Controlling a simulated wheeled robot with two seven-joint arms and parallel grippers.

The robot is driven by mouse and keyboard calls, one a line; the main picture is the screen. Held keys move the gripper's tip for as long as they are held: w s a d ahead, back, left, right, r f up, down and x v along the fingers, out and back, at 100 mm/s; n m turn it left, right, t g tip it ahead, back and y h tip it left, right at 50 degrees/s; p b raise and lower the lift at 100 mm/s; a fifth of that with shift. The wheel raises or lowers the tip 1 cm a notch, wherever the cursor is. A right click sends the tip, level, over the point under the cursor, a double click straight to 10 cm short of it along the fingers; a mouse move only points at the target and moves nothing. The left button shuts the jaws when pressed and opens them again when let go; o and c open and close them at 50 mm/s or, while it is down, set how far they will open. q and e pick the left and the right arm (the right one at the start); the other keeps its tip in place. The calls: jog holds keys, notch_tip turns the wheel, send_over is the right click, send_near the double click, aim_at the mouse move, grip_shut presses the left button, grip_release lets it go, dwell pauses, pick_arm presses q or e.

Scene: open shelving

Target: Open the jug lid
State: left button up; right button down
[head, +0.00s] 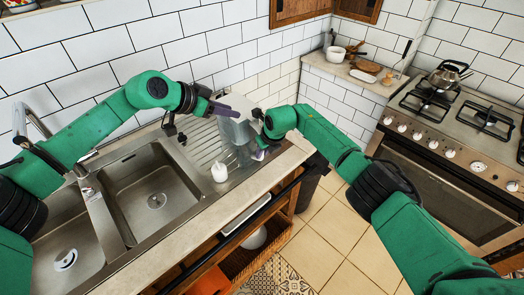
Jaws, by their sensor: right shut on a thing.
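The jug (243,133) is a grey, partly see-through vessel standing upright on the ribbed drainboard at the right end of the sink. Its light grey lid (238,104) is on top and looks closed, though the fingers partly cover it. My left gripper (225,107), with purple fingers, is at the lid's left edge. Its finger gap and any contact are too small to make out. My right gripper (260,149) is shut on the jug at its right side, where the handle is mostly hidden by the gripper.
The steel sink (150,190) with a faucet (30,125) lies to the left. A stove (440,120) with a kettle (447,75) is at the right. The tiled wall is close behind the jug.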

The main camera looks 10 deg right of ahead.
pick_arm(q)
jog(key=d+r+h, duration=0.2)
jog(key=d+r, duration=0.1)
jog(key=s+d+r, duration=0.1)
jog(key=shift+d+r+n+h, duration=0.2)
jog(key=shift+d+n+h, duration=0.2)
grip_shut()
jog(key=d+r+n+t+h, duration=0.3)
jog(key=r+n+t+h, duration=0.3)
jog(key=r, duration=0.8)
jog(key=w+a+r+n+t+y, duration=0.1)
jog(key=w+a+n+t+y, duration=0.7)
jog(key=n, duration=0.9)
jog(key=n+g+h, duration=0.2)
jog(key=n+g, duration=1)
send_near(256, 124)
jog(key=x, duration=0.5)
jog(key=shift+w+d+f, duration=0.15)
jog(key=shift+w+d, duration=0.05)
jog(key=shift+d, duration=0.05)
